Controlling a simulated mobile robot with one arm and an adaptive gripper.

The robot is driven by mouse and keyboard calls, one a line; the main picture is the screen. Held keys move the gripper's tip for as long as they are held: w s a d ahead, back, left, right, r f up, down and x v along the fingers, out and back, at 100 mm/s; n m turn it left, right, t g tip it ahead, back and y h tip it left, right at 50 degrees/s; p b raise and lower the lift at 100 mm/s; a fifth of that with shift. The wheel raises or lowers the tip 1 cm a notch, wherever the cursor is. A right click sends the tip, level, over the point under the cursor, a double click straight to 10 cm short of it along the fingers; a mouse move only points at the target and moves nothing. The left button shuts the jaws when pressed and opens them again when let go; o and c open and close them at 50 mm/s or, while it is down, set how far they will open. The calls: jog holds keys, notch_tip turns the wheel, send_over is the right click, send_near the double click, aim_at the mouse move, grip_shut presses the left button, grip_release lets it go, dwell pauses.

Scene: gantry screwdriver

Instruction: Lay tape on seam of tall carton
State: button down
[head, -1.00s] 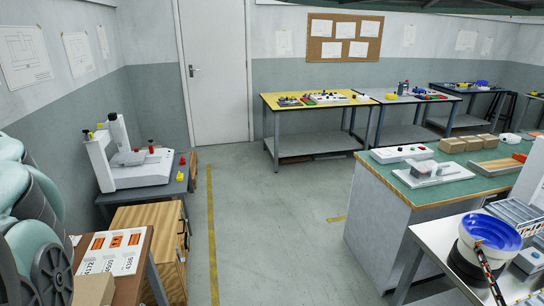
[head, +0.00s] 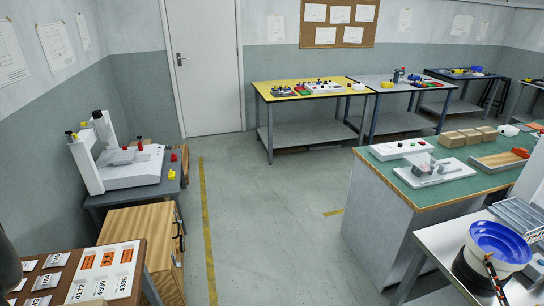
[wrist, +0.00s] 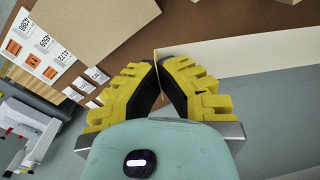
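In the wrist view my gripper (wrist: 158,60) has yellow fingers with black pads. A tan cardboard surface (wrist: 95,25) fills the upper left of the wrist view, beyond and left of the fingertips. It looks like a carton top, cut off by the frame; I cannot tell whether it is the tall carton, and no seam shows clearly. In the head view neither the carton nor my gripper can be made out.
A brown tabletop (head: 62,262) holds a white sheet with orange labels (head: 105,272) and several small tags. The pale table edge (wrist: 240,57) runs right of my fingers, with grey floor beyond. A wooden cabinet (head: 135,240) and white machine (head: 125,170) stand behind. The middle floor is clear.

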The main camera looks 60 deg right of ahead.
jog(key=s+f+n+p, duration=0.1)
jog(key=s+f, duration=0.2)
jog(key=s, duration=0.1)
jog(key=s+f+n+p, duration=0.1)
jog(key=s+f+n, duration=0.1)
jog(key=s+f, duration=0.1)
jog(key=s+f+n+p, duration=0.1)
jog(key=s+f+n, duration=0.1)
jog(key=s+f, duration=0.2)
jog(key=shift+s+d, duration=0.1)
jog(key=shift+s, duration=0.9)
jog(key=shift+f+b, duration=1.5)
jog(key=shift+f, duration=1.7)
jog(key=shift+f+b, duration=0.25)
jog(key=shift+b, duration=0.05)
jog(key=c, duration=1.7)
grip_release()
jog(key=o, duration=0.6)
jog(key=shift+o, duration=0.2)
jog(key=shift+r, duration=0.1)
notch_tip(320, 180, up, 12)
jog(key=shift+w+d, duration=0.2)
